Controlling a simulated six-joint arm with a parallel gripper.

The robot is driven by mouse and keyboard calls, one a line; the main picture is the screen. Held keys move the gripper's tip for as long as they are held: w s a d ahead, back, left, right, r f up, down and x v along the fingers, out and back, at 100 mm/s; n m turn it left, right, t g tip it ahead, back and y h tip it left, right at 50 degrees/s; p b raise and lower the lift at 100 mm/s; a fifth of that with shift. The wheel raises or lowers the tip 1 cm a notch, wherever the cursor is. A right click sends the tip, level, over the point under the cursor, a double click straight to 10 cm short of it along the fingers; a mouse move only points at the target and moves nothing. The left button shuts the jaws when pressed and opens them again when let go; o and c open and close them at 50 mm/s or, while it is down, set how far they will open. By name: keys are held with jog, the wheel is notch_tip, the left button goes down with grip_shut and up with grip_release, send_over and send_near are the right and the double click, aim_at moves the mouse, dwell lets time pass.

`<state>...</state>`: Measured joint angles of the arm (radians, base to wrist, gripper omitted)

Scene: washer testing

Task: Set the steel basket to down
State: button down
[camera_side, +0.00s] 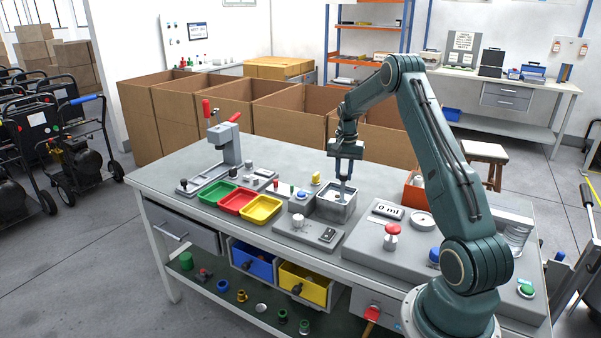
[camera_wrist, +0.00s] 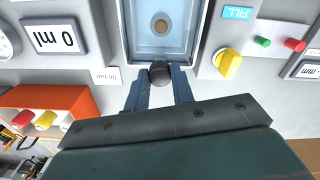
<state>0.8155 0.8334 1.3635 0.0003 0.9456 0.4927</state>
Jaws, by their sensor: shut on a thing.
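In the side view, my gripper (camera_side: 343,180) points straight down at a grey steel tank (camera_side: 336,212) on the bench, with its fingertips at the tank's opening. In the wrist view, my gripper (camera_wrist: 159,82) is shut on a round black knob (camera_wrist: 158,73) at the near edge of the tank. The pale blue inside of the tank (camera_wrist: 160,46) shows beyond the knob, with a small round brownish thing (camera_wrist: 162,27) in it. The steel basket cannot be told apart from the tank, and its height is unclear.
A yellow knob (camera_wrist: 230,63) and a FILL label (camera_wrist: 237,14) are right of the tank in the wrist view. Green (camera_side: 215,192), red (camera_side: 236,201) and yellow (camera_side: 261,209) trays lie left in the side view.

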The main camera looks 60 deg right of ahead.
jog(key=shift+f, duration=0.55)
jog(key=c, duration=1.2)
grip_release()
jog(key=shift+r, duration=0.15)
notch_tip(320, 180, up, 14)
jog(key=shift+f, duration=0.2)
